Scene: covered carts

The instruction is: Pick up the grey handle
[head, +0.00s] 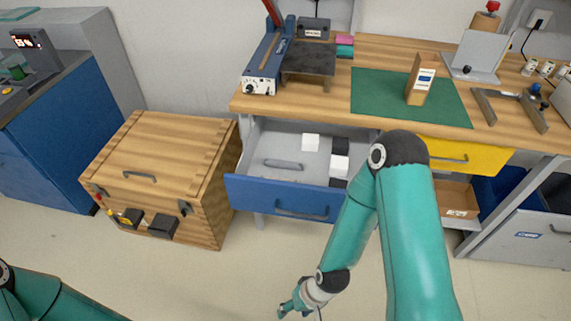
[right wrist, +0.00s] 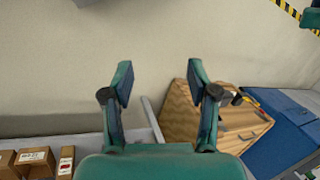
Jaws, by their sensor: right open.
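A grey handle (head: 283,164) lies inside the pulled-out blue drawer (head: 255,190), on its light grey floor towards the left. Another grey handle (head: 300,210) is fixed on the drawer's blue front. My right gripper (head: 288,309) hangs low above the floor, below and in front of the drawer, apart from both handles. In the right wrist view its two fingers (right wrist: 160,82) stand wide apart with nothing between them. That view does not clearly show the handle in the drawer. Of my left arm only a part shows at the bottom left, and its gripper is outside the picture.
A wooden crate (head: 165,150) with its own handle stands left of the drawer. White and dark blocks (head: 340,163) lie in the drawer's right side. Above is the workbench (head: 400,52) with a green mat (head: 375,95). The yellow drawer (head: 480,156) is at right. The floor in front is clear.

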